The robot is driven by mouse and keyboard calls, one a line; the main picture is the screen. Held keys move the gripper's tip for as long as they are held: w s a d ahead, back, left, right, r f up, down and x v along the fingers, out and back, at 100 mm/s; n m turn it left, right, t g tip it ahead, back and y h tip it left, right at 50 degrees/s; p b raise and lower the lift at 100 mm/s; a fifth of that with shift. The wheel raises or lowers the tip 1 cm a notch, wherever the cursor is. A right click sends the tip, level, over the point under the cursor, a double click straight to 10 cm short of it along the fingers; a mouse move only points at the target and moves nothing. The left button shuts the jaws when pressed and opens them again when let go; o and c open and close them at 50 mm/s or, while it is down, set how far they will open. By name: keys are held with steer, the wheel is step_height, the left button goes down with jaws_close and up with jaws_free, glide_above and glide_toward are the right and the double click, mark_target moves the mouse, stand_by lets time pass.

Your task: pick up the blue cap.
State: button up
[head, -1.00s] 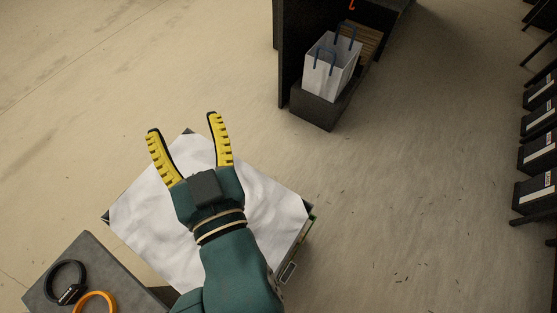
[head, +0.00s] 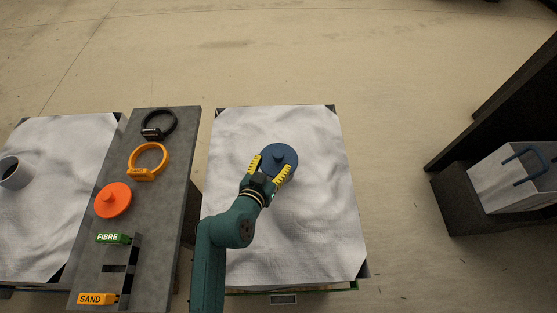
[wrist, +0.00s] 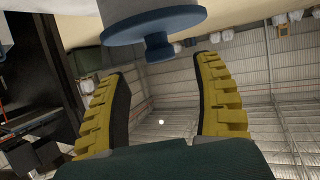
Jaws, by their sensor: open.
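The blue cap (head: 279,154) is a round disc on the white sack top (head: 315,235) in the head view. In the wrist view the blue cap (wrist: 150,22) shows at the top, with its short knob pointing down in the picture, towards the gap between my fingers. My gripper (head: 269,171) is open at the cap's lower-left side, its yellow fingers partly overlapping the disc in the head view. In the wrist view my gripper (wrist: 162,68) has nothing between its fingers; the knob appears just beyond the tips. I cannot tell whether they touch the cap.
To the left, a grey board (head: 165,215) holds a black ring (head: 159,125), an orange ring (head: 148,160), an orange cap (head: 113,200), a green FIBRE tag (head: 113,239) and a SAND tag (head: 97,299). Another white sack (head: 60,150) stands farther left.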

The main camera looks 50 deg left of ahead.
mark_target(277, 156)
steer(key=x, duration=0.6)
steer(key=shift+r, duration=0.1)
jaws_close()
